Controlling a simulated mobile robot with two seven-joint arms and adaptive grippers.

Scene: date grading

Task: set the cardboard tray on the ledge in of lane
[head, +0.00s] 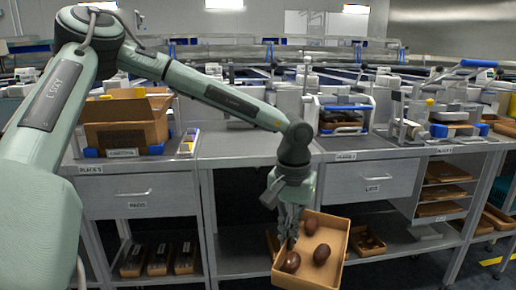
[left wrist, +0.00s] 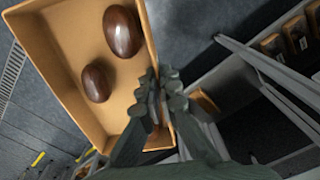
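The cardboard tray (head: 338,262) hangs in front of the bench, tilted, with several brown dates, such as one date (head: 321,254), inside it. In the left wrist view the tray (left wrist: 60,62) fills the left side, with two dates showing. My left gripper (head: 288,236) is at the tray's left side in the head view. In the left wrist view its fingers (left wrist: 163,108) are closed on the tray's wall. My right gripper is not in view. I cannot tell which surface is the ledge of the lane.
A grey bench (head: 245,148) with a bare top stretch stands behind the tray. A larger cardboard box (head: 126,122) is on its left part. Machines with blue frames (head: 343,112) stand on the right. Lower shelves hold small trays, including one with dates (head: 367,243).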

